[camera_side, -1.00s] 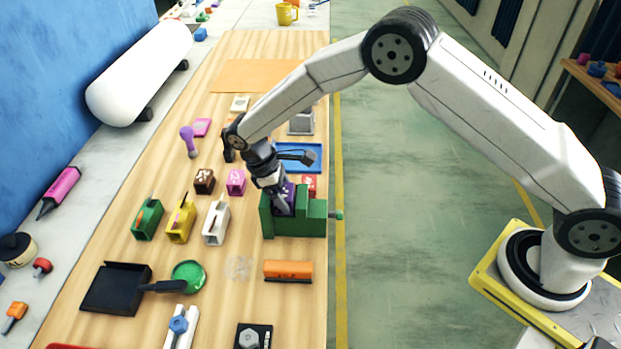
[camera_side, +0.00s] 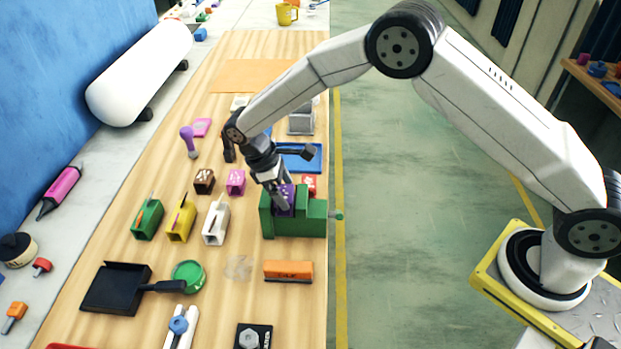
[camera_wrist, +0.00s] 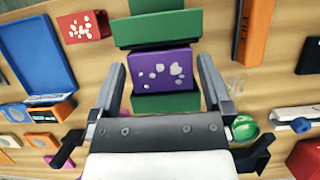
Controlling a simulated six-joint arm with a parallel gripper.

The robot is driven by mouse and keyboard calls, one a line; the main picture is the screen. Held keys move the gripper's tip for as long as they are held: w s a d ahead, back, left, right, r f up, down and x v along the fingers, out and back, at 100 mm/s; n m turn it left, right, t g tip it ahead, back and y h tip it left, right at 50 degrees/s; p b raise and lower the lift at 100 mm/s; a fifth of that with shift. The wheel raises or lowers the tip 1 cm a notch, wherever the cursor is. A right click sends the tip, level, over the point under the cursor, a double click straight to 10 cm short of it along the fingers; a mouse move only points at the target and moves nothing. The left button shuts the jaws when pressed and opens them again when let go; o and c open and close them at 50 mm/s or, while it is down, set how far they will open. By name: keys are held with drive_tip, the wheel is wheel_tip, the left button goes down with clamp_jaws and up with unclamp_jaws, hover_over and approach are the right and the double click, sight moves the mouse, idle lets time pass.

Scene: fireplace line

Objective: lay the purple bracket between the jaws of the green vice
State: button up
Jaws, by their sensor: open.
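The purple bracket (camera_wrist: 162,72), with pale spots on its face, sits between the jaws of the green vice (camera_wrist: 160,28) in the wrist view. In the side view the green vice (camera_side: 312,218) stands near the table's right edge, and the bracket (camera_side: 287,200) shows in its gap, partly hidden by my fingers. My gripper (camera_wrist: 168,88) is open, with one finger on each side of the bracket and a visible gap to it. In the side view my gripper (camera_side: 282,199) is tilted down at the vice. Whether the bracket rests on the vice's bottom is hidden.
A red spotted block (camera_wrist: 84,26) and a blue tray (camera_side: 303,157) lie just beyond the vice. An orange block (camera_side: 288,270) lies on the near side. White (camera_side: 215,222), yellow (camera_side: 180,221) and green (camera_side: 147,219) holders stand to the left.

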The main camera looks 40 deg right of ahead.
drive_tip(key=shift+r, duration=1.55)
drive_tip(key=shift+r, duration=0.1)
drive_tip(key=shift+v, duration=3.85)
drive_tip(key=s+d+m+t+y, duration=0.1)
drive_tip(key=s+d+m+t, duration=0.2)
drive_tip(key=s+d, duration=0.4)
drive_tip(key=s+d+m+t+y, duration=0.2)
drive_tip(key=s+d+m, duration=0.4)
drive_tip(key=s, duration=0.8)
drive_tip(key=shift+d+f+t, duration=0.4)
drive_tip(key=shift+d, duration=0.6)
